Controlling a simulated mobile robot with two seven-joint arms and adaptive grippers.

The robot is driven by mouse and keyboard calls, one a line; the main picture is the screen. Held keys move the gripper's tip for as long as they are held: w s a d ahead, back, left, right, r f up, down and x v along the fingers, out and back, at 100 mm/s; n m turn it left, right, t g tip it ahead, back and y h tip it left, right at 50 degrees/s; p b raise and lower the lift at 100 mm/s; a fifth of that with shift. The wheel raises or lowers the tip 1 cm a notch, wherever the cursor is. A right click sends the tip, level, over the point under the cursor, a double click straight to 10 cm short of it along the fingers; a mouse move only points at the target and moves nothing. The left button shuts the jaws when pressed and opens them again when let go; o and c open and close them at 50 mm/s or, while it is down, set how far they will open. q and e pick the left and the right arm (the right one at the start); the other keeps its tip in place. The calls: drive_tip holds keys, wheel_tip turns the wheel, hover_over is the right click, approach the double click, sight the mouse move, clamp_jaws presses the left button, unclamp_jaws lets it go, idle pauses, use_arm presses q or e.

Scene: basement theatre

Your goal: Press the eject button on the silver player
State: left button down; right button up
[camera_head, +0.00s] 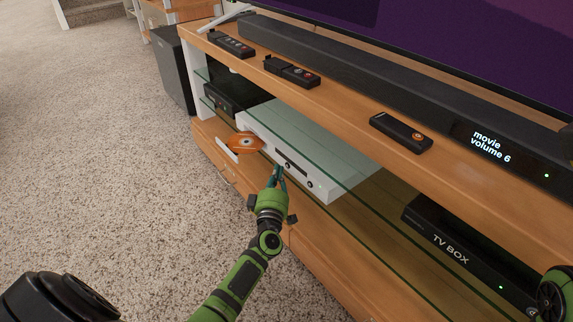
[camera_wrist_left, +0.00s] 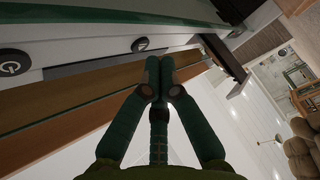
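The silver player (camera_head: 327,188) sits on the glass shelf of the wooden TV stand, partly seen through the glass above it. Its disc tray (camera_head: 228,150) is out at the front left, with an orange disc (camera_head: 246,143) on it. In the left wrist view, the player's front shows a power button (camera_wrist_left: 12,62) and a smaller round button with a triangle-like mark, the eject button (camera_wrist_left: 139,44). My left gripper (camera_head: 279,170) is shut and empty, its tips (camera_wrist_left: 158,62) close to the eject button; contact cannot be told. My right gripper is out of view; only part of that arm shows.
A TV box (camera_head: 450,246) stands right of the player and a black device (camera_head: 232,92) left of it. Several remotes and a soundbar (camera_head: 340,62) are on the top shelf. A speaker (camera_head: 173,68) stands left. Carpet in front is clear.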

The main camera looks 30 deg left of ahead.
use_arm(q)
drive_tip(key=shift+s, duration=0.1)
drive_tip(key=shift+s+a+p, duration=0.3)
drive_tip(key=shift+s+a, duration=0.1)
drive_tip(key=shift+s, duration=0.5)
drive_tip(key=shift+s+a+p, duration=0.35)
drive_tip(key=shift+s, duration=0.55)
drive_tip(key=shift+s+a+p, duration=0.3)
drive_tip(key=shift+s+a, duration=0.1)
drive_tip(key=shift+s, duration=0.5)
drive_tip(key=shift+s+a+p, duration=0.2)
drive_tip(key=shift+s+a, duration=0.05)
drive_tip(key=shift+s, duration=0.35)
drive_tip(key=shift+s+a+p, duration=0.15)
drive_tip(key=shift+s+a, duration=0.1)
drive_tip(key=shift+s, duration=0.35)
drive_tip(key=shift+r, duration=0.1)
